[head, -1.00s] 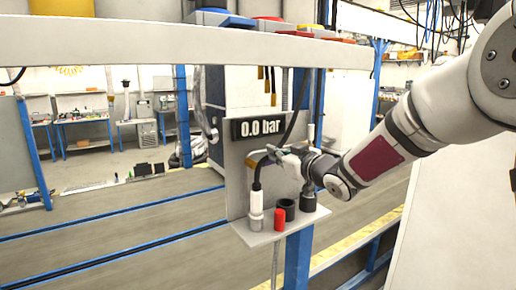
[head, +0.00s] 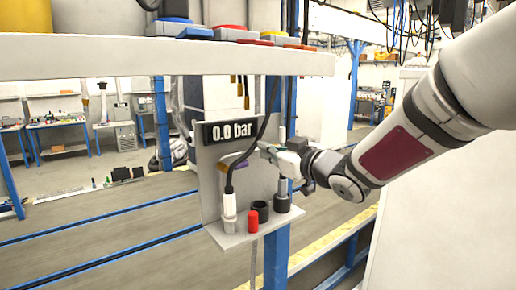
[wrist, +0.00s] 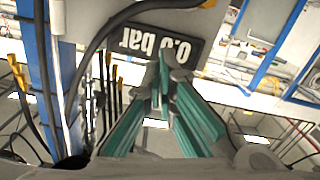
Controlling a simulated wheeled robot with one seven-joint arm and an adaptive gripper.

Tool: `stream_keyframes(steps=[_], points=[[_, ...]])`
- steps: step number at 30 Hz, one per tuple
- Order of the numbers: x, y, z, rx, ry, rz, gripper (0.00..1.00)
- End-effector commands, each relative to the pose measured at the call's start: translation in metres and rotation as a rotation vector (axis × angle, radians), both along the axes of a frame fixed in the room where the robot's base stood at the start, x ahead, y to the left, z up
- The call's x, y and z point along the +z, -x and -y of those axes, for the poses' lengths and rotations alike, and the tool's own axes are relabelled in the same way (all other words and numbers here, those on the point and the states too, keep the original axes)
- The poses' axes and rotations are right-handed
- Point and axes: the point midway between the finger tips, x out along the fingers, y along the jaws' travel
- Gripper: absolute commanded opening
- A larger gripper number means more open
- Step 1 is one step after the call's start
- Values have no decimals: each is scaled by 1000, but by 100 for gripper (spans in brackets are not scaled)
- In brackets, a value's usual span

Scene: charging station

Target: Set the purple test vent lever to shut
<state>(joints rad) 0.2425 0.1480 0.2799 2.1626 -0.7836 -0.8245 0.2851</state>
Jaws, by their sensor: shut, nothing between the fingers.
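The test panel (head: 210,180) is a grey upright plate with a small shelf, and its display (head: 229,131) reads 0.0 bar. A small purple lever (head: 240,163) shows on the plate below the display, partly crossed by a black hose. I cannot make out the lever there.
The shelf (head: 225,240) holds a white hose fitting (head: 229,205), a red cap (head: 253,221), a black socket (head: 261,208) and a grey-black fitting (head: 282,198). The black hose (head: 268,115) hangs in front of the panel. A white beam (head: 150,62) runs above.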

Motion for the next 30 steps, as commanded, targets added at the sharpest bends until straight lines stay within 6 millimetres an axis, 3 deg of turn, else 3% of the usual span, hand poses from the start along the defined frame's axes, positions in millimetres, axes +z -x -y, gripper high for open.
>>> stream_keyframes(steps=[8,14,17,21,25,30], points=[[3,12,17,-59,31,-19,0],[1,40,71,-326,141,-157,0],[-5,70,102,-463,173,-263,0],[-22,127,135,-611,184,-440,0],[-45,191,151,-692,165,-628,0],[-77,272,149,-707,127,-868,0]])
